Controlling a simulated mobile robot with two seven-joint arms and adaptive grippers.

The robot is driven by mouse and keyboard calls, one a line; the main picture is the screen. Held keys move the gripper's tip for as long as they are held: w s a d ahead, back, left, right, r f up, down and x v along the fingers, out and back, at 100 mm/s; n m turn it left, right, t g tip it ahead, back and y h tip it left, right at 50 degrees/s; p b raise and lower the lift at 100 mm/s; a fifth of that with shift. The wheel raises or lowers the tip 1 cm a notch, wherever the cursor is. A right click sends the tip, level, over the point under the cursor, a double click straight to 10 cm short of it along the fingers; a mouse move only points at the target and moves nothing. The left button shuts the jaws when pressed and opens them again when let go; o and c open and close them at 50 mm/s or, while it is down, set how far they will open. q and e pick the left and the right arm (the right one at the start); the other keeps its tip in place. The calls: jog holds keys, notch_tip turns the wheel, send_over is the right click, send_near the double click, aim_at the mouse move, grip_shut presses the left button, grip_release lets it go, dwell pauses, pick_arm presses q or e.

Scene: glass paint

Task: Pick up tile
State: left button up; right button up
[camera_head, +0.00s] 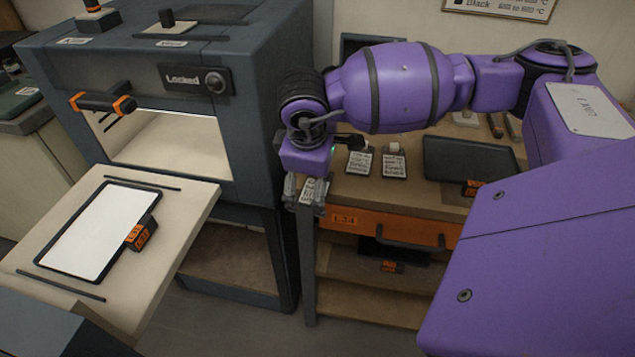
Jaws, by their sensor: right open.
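My right gripper (305,203) points down at the left front corner of the workbench (345,190), with its fingers apart. A small pale card or tile with dark print (311,189) shows between or just behind the fingers; I cannot tell whether they touch it. Two similar printed pieces, one (359,162) and another (393,165), lie on the bench to the right of the gripper. A white panel in a black-framed tray (97,232) with an orange-black handle (141,233) lies on the open kiln door. I cannot tell which piece is the tile. My left gripper is out of view.
The grey kiln (245,75) stands left of the bench, its door (185,235) folded down flat. A dark tray (470,158) lies on the bench at the right. An orange drawer (390,228) with a black handle is below. My right arm covers much of the right side.

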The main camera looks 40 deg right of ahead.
jog(key=shift+d+f, duration=0.1)
jog(key=shift+f, duration=0.25)
jog(key=shift+c, duration=0.5)
jog(key=c, duration=1.2)
